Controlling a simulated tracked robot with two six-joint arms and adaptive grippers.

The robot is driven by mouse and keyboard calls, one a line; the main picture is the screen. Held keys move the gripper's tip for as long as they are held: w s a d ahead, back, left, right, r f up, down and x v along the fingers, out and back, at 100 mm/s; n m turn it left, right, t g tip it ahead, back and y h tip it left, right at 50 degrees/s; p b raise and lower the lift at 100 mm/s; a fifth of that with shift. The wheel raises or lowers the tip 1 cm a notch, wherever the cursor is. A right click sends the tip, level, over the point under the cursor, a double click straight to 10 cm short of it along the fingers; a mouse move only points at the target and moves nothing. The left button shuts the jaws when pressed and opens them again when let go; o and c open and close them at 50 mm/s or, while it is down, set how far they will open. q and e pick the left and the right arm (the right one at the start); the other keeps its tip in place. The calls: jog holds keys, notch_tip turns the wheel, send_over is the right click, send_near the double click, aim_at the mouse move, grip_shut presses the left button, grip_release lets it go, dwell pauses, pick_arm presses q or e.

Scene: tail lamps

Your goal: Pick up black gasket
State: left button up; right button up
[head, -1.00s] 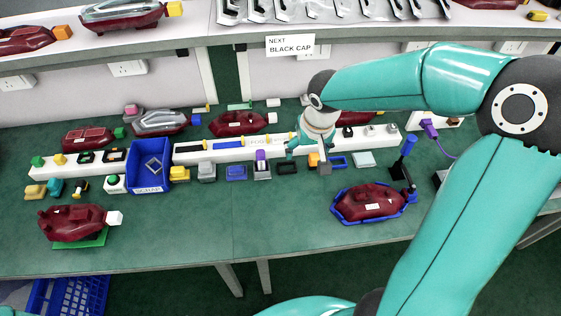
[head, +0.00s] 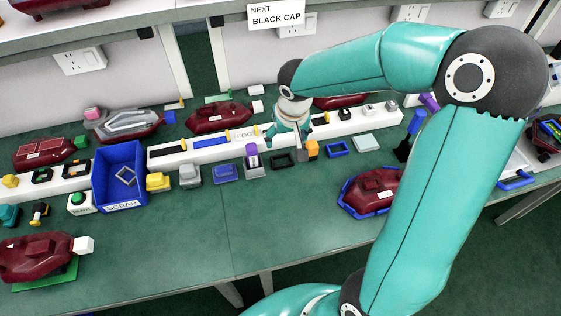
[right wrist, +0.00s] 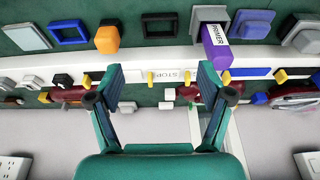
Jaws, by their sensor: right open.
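The black gasket (head: 282,165), a small dark rectangular ring, lies flat on the green bench in front of the white rail. It sits between a grey block with a purple bottle and an orange block. In the right wrist view the gasket (right wrist: 160,35) is at top centre, beyond the fingertips and apart from them. My right gripper (head: 286,141) is open and empty above the rail, just behind the gasket. My left gripper is not in view.
Close to the gasket stand the purple PRIMER bottle (right wrist: 215,48) and the orange block (head: 312,149). A blue ring (head: 338,149) lies further right. The blue SCRAP bin (head: 120,155) stands left. The bench front centre (head: 270,215) is clear.

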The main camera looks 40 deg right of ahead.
aim_at(282, 162)
jog(key=x, duration=1.4)
jog(key=shift+s, duration=0.1)
jog(key=c, duration=0.6)
